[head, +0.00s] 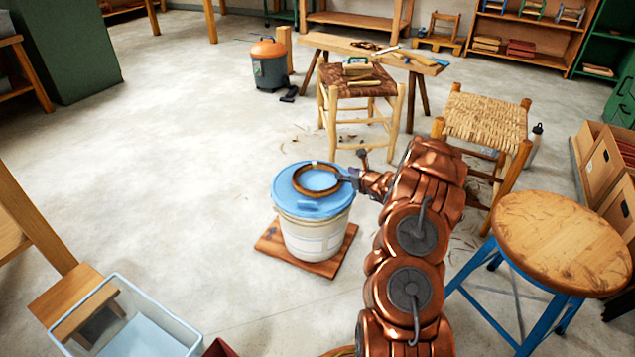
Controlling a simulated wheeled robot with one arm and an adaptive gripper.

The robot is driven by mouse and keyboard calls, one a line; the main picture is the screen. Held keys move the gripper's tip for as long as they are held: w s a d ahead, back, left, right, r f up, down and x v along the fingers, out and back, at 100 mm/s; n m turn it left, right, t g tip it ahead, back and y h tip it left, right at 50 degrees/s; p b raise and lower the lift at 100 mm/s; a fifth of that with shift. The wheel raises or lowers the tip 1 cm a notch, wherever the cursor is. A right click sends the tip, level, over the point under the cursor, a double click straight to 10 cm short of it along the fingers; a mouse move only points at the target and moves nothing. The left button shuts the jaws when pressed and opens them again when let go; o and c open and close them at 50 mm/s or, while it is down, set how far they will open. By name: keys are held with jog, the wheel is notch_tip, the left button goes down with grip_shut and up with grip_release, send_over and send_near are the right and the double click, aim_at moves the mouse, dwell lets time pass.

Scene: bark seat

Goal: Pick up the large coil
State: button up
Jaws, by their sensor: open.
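The large coil (297,183), a brown ring, lies on the blue lid (290,202) of a white bucket (316,238). My gripper (347,176) is at the right side of the coil, just above the lid's right edge, with its jaws open. Its fingers overlap the coil's right rim in the picture. I cannot tell whether they touch the rim or straddle it. My copper-coloured arm reaches in from the lower right and leaves most of the ring in view.
The bucket stands on a wooden board (274,246). To the right are a round stool (548,240) with blue legs and a woven-seat stool (485,118). Behind is a stool with a brown seat (340,86). A clear bin (165,320) is at front left. The left floor is mostly free.

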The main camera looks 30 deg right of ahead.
jog(key=shift+w+f, duration=0.4)
jog(key=shift+w, duration=0.1)
jog(key=shift+b+x, duration=0.85)
jog(key=shift+x, duration=1.2)
jog(key=shift+a+r, duration=0.1)
jog(key=shift+r, duration=0.05)
jog(key=shift+c, duration=0.4)
grip_shut()
